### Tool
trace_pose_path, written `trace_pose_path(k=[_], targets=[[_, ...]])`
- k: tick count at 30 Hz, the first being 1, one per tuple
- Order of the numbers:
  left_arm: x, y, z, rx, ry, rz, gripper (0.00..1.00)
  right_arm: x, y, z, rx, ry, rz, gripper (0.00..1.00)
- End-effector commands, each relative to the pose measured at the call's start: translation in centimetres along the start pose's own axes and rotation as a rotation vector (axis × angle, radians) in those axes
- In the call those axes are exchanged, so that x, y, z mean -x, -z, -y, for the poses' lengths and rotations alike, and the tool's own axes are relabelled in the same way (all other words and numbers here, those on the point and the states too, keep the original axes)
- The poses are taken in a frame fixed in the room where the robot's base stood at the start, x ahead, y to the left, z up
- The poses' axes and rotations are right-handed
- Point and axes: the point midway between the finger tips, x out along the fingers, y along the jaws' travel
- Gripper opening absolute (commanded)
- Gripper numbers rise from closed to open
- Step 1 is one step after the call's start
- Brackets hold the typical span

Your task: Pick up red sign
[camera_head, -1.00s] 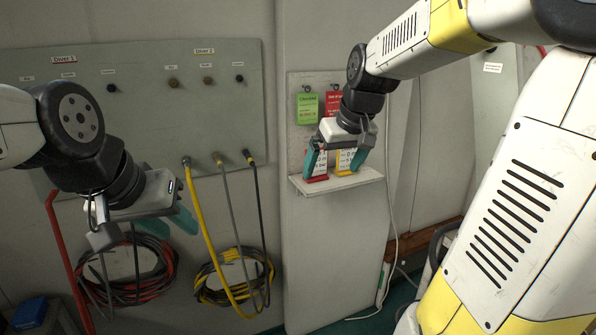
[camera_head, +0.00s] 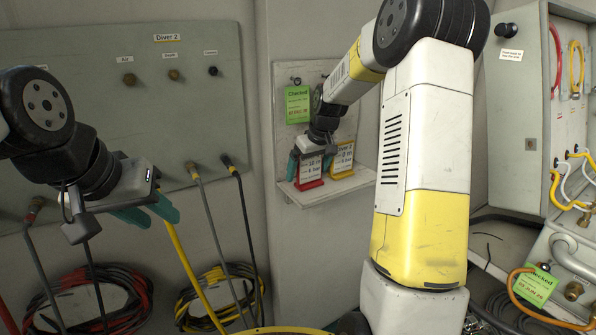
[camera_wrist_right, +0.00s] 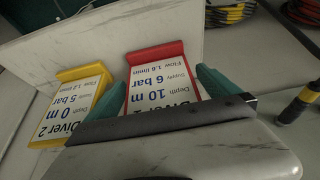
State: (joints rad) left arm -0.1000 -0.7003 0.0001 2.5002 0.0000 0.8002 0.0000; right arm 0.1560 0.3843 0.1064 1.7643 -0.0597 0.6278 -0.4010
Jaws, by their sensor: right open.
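The red sign (camera_head: 311,172), a white printed card in a red stand, is upright on a small wall shelf (camera_head: 325,190). In the right wrist view the red sign (camera_wrist_right: 160,75) reads "10 m" and "6 bar". My right gripper (camera_head: 310,163) is open, with its teal fingers on either side of the sign; the right wrist view shows the gripper (camera_wrist_right: 160,98) the same way. Whether the fingers touch the sign is unclear. The gripper body hides part of its text. My left gripper (camera_head: 150,212) is open and empty before the left panel.
A yellow sign (camera_head: 342,158) stands close right of the red sign; the yellow sign (camera_wrist_right: 75,105) also shows in the wrist view. A green tag (camera_head: 297,104) hangs above the shelf. Hoses (camera_head: 220,295) hang at left, and an open cabinet (camera_head: 525,120) is at right.

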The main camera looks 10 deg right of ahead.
Motion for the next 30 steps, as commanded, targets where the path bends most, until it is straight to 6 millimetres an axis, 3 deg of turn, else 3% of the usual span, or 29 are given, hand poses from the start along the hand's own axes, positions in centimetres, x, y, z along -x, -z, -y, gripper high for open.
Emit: trace_pose_path(k=[4,11,21,30], targets=[[0.0,0.01,0.0,0.0,0.0,0.0,0.36,-1.24,0.0,0.03,0.0,0.0,0.0,1.0],[0.0,0.01,0.0,0.0,0.0,0.0,0.36,-1.28,0.02,0.02,0.0,0.0,-0.001,0.98],[0.0,0.01,0.0,0.0,0.0,0.0,0.36,-1.24,0.03,0.01,0.0,0.0,-0.001,0.35],[0.0,0.01,0.0,0.0,0.0,0.0,0.36,-1.0,0.15,0.01,0.0,-0.001,-0.002,0.35]])
